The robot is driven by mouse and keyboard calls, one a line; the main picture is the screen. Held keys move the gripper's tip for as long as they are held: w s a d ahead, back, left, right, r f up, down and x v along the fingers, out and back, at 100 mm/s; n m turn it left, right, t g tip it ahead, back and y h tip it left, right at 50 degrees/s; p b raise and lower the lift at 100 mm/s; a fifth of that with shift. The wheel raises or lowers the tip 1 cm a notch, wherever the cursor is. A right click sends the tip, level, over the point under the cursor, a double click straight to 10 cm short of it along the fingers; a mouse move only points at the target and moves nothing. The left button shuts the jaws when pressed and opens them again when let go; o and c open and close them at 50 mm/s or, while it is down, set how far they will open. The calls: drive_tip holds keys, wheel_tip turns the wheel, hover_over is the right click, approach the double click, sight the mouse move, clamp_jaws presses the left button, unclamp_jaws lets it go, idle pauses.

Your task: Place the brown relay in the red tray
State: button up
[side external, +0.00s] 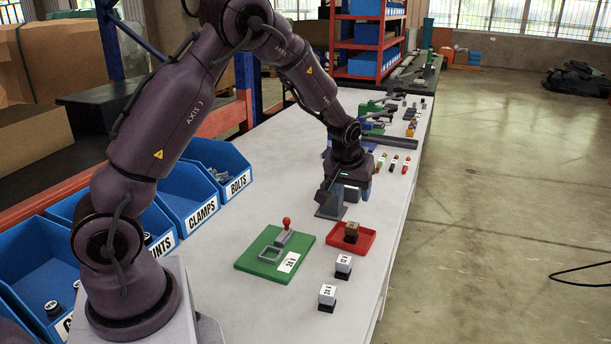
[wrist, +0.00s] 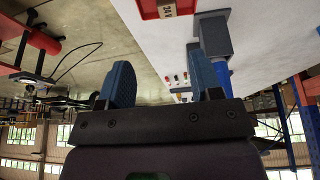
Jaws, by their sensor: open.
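The brown relay (side external: 351,229) sits inside the red tray (side external: 364,248) on the white bench in the side external view. My gripper (side external: 352,191) is beyond the tray, above the bench and apart from the relay. In the wrist view my gripper (wrist: 163,83) has its two blue fingers spread, with nothing between them.
A grey stand (side external: 330,208) is close beside my gripper. A green board (side external: 258,256) with a red-knobbed lever is left of the tray. Two white-topped blocks (side external: 343,263) (side external: 327,294) stand in front. Blue bins (side external: 190,195) line the left edge. Coloured parts (side external: 393,164) lie farther back.

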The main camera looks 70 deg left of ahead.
drive_tip(key=s+d+r+m+t+h, duration=0.25)
drive_tip(key=s+d+r+m, duration=0.25)
drive_tip(key=s+d+r, duration=0.95)
drive_tip(key=s+d+r+m, duration=0.2)
drive_tip(key=s+r+m, duration=0.1)
drive_tip(key=s, duration=0.7)
drive_tip(key=shift+s+r+m, duration=0.15)
drive_tip(key=shift+r+m, duration=0.15)
drive_tip(key=shift+r, duration=0.1)
